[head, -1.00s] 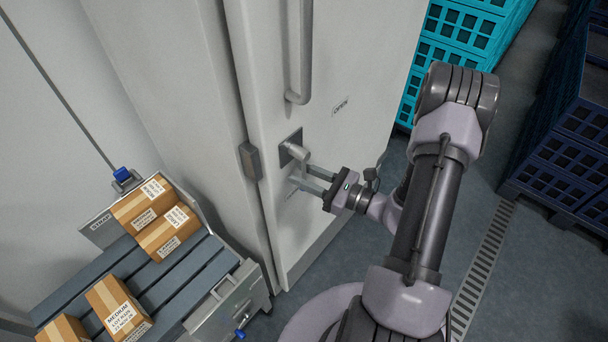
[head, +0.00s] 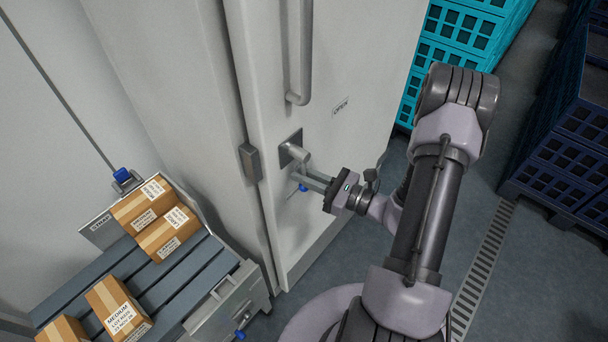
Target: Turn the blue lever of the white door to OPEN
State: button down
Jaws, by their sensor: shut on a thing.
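The white door (head: 365,65) stands upright in the middle of the head view. Its lever comes out of a square metal plate (head: 284,159) low on the door. The lever's blue end (head: 303,188) shows just below my fingers and points downward; the rest of the lever is mostly hidden by them. The OPEN label (head: 341,106) is on the door, above and to the right of the lever. My gripper (head: 302,178) reaches in from the right and is shut on the lever.
A long grey pull handle (head: 299,75) is above the lever. A slatted conveyor with cartons (head: 118,307) stands at lower left.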

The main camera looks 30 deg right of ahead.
aim_at(308, 144)
dwell(0.9)
jog(key=d+n+b, duration=0.1)
jog(key=n, duration=0.1)
jog(key=w+d+n+b, duration=0.1)
jog(key=d+n, duration=0.1)
jog(key=shift+r+n+g+h+b, duration=0.2)
jog(key=shift+n+g+h+b, duration=0.1)
jog(key=shift+n+h+b, duration=0.1)
jog(key=d+r+n+b, duration=0.1)
jog(key=n+b, duration=0.1)
jog(key=w+d+r+n+h+b, duration=0.1)
jog(key=n+b, duration=0.2)
jog(key=d+r+n+h+b, duration=0.1)
jog(key=r+n+b, duration=0.1)
jog(key=b, duration=0.1)
jog(key=shift+w+d+n, duration=0.15)
jog(key=shift+n, duration=0.25)
jog(key=shift+w+d+r+n+h+b, duration=0.15)
jog(key=shift+r+n+h+b, duration=0.35)
jog(key=shift+r+n+b, duration=1)
jog(key=c, duration=1.5)
grip_release()
jog(key=shift+f, duration=0.1)
